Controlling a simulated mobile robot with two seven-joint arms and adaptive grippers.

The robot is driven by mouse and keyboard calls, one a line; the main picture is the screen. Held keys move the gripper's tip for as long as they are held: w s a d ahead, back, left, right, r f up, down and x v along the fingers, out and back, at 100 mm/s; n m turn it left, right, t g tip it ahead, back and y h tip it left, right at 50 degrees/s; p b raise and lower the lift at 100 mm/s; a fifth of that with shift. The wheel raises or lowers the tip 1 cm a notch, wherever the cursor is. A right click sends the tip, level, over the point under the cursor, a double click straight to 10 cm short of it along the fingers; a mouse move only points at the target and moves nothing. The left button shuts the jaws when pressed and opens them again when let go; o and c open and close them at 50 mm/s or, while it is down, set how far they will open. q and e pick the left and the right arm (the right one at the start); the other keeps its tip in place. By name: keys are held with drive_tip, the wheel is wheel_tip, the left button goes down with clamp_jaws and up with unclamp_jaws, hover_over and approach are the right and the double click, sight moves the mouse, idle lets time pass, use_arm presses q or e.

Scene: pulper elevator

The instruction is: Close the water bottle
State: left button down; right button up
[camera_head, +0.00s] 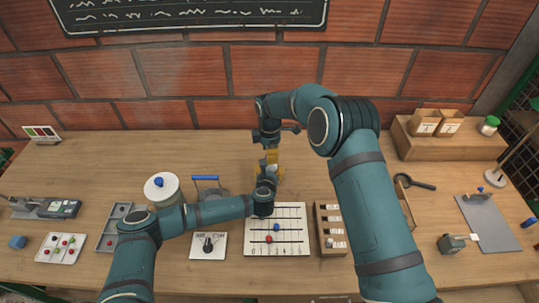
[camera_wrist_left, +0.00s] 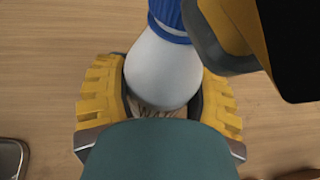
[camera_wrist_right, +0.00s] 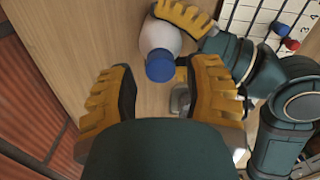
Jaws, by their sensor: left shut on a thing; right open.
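The water bottle (camera_wrist_left: 163,65) is white and rounded, with a ribbed blue cap (camera_wrist_left: 170,18) on its neck end. My left gripper (camera_wrist_left: 160,100) is shut on the bottle, with a yellow finger on each side of its body. The right wrist view also shows the bottle (camera_wrist_right: 165,38) and its blue cap (camera_wrist_right: 160,67). My right gripper (camera_wrist_right: 163,85) is open, its two yellow fingers apart beside and around the cap end, and empty. I cannot tell how tightly the cap sits. In the head view the grippers meet near the table's middle and mostly hide the bottle.
A white grid board (camera_head: 290,243) with beads lies just in front of the grippers. A white pot with a blue knob (camera_head: 161,188) and a blue-handled basket (camera_head: 207,190) stand to the left. A wooden slotted box (camera_head: 331,240) is to the right. The brick wall (camera_head: 190,75) rises behind the table.

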drive_tip(key=shift+r, duration=1.6)
drive_tip(key=shift+o, duration=0.4)
drive_tip(key=shift+r+n, duration=1.1)
drive_tip(key=shift+r, duration=0.65)
drive_tip(key=shift+f, duration=0.1)
drive_tip(key=shift+f, duration=3.95)
